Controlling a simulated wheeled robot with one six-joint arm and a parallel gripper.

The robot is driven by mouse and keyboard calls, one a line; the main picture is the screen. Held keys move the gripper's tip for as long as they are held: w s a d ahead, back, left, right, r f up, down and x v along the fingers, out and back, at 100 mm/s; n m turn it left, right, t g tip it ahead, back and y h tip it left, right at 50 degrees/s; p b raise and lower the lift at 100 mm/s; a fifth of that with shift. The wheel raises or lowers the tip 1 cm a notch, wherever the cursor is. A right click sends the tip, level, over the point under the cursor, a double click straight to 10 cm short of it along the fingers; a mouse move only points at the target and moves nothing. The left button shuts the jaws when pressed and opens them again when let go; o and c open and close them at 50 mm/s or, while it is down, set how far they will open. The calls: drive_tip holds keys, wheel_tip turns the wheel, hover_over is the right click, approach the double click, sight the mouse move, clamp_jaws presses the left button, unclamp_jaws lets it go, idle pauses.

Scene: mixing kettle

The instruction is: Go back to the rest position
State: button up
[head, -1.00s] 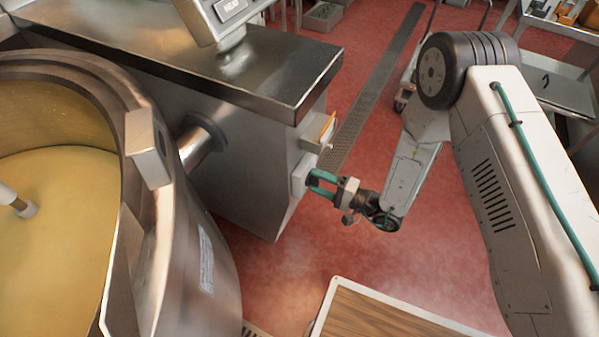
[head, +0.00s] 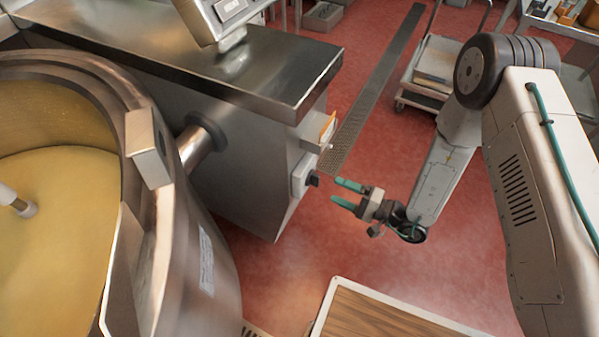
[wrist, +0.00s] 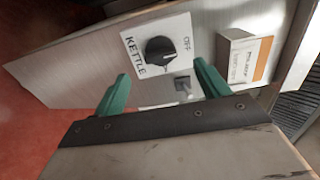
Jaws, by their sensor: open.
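My gripper (head: 340,194) is open and empty, with two teal fingers. It is apart from the steel cabinet, a little to the right of a black knob (head: 313,179) on a pale plate. The wrist view shows my gripper (wrist: 160,95) with its fingers spread, facing the cabinet. Beyond the fingers is the black knob (wrist: 160,50) on a white plate marked KETTLE and OFF. A small switch (wrist: 183,86) sits below the knob, and a box with an orange-edged label (wrist: 243,58) is to the right.
The large kettle (head: 205,250) with yellow contents stands at left. The steel counter (head: 180,62) is behind it. A wood-topped surface (head: 375,315) is at the bottom. A cart (head: 425,85) stands at the back. Red floor (head: 290,265) is open around my gripper.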

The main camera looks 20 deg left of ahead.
drive_tip(key=shift+d, duration=0.1)
idle(0.5)
drive_tip(key=s+r+m+g+h, duration=0.1)
drive_tip(key=s+r+m+g, duration=0.15)
drive_tip(key=s+g, duration=0.4)
drive_tip(key=s+d+r+n+g+h, duration=0.2)
drive_tip(key=d+r+g+h, duration=0.1)
drive_tip(key=r, duration=0.4)
drive_tip(key=s+d+r+n+g+h, duration=0.1)
drive_tip(key=s+d+r+g+h, duration=0.1)
drive_tip(key=d+r+g, duration=0.3)
drive_tip(key=s+d+r+t+h, duration=0.4)
drive_tip(key=d+r+t+h, duration=0.2)
drive_tip(key=d+r, duration=0.7)
drive_tip(key=s+d+r+t+h, duration=0.4)
drive_tip(key=d+r+t+h, duration=0.2)
drive_tip(key=d+r, duration=0.7)
drive_tip(key=r+t, duration=0.1)
drive_tip(key=t, duration=0.1)
drive_tip(key=shift+n+t, duration=0.35)
drive_tip(key=shift+w+a, duration=0.1)
